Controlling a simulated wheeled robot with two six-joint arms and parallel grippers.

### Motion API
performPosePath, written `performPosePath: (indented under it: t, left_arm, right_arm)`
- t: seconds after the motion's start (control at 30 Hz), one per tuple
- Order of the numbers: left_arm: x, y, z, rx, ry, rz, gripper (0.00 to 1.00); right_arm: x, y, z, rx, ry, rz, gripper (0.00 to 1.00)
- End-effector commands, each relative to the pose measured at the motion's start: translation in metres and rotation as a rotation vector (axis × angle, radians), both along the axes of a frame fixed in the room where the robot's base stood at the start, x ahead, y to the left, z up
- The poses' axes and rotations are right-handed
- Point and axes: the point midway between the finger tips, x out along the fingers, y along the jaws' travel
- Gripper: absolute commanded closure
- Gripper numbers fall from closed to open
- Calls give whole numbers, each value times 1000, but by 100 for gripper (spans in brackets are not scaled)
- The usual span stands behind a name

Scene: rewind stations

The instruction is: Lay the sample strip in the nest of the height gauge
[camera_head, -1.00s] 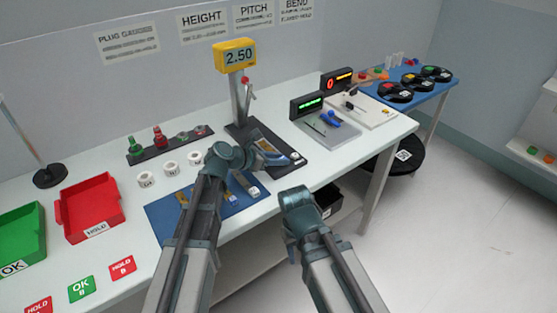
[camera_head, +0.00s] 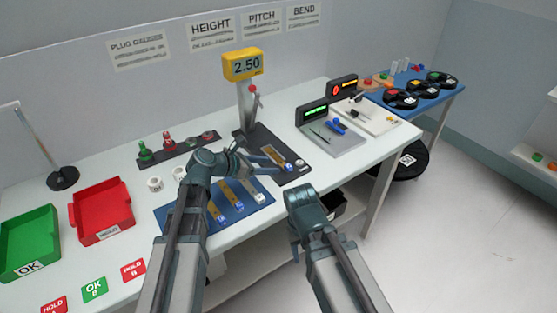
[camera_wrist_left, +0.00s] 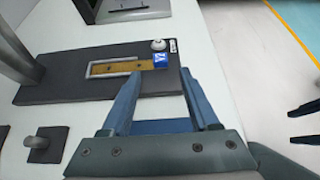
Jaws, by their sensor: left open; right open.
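The height gauge (camera_head: 243,66) has a yellow display reading 2.50 on a post over a dark base (camera_head: 252,138). The sample strip (camera_wrist_left: 120,67), brownish yellow with a blue end tag (camera_wrist_left: 160,61), lies flat in the pale-framed nest (camera_wrist_left: 92,72) on that base. Its tag end sticks out toward the base's white round button (camera_wrist_left: 158,45). My left gripper (camera_wrist_left: 160,78) is open, its fingers apart and short of the strip in the wrist view, with nothing between them. My right gripper (camera_head: 306,203) hangs in front of the table edge, its fingers mostly hidden.
A blue mat (camera_head: 180,222) with several tagged strips lies left of the gauge base. Red (camera_head: 103,210) and green (camera_head: 30,243) trays stand farther left. A grey gauge plate (camera_head: 335,143) is to the right.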

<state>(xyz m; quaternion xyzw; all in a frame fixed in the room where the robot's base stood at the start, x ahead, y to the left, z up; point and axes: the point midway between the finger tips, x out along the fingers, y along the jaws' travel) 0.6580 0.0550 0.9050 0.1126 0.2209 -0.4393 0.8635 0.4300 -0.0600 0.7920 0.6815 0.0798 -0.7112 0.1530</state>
Motion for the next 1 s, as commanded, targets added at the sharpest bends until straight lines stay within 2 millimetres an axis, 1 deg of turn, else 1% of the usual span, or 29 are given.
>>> performPosePath:
  t: [0.03, 0.1, 0.23, 0.4, 0.87, 0.97, 1.0]
  left_arm:
    - [-7, 7, 9, 0, 0, 1, 39]
    - [-12, 15, 13, 0, 0, 2, 39]
    - [-19, 25, 19, 0, 0, 1, 39]
    - [-22, 30, 21, 0, 0, -1, 39]
    - [-22, 30, 20, 2, 0, -2, 39]
    - [-28, 23, 18, 47, -21, -46, 39]
    - [-34, 18, 16, 94, -41, -90, 39]
  right_arm:
    - [0, 0, 9, 0, 0, 0, 50]
    - [0, 0, 13, 0, 0, 0, 50]
    - [0, 0, 19, 0, 0, 0, 50]
    - [0, 0, 21, 0, 0, 0, 50]
    - [0, 0, 20, 0, 0, 0, 50]
    - [0, 0, 23, 0, 0, 0, 50]
    - [0, 0, 26, 0, 0, 0, 50]
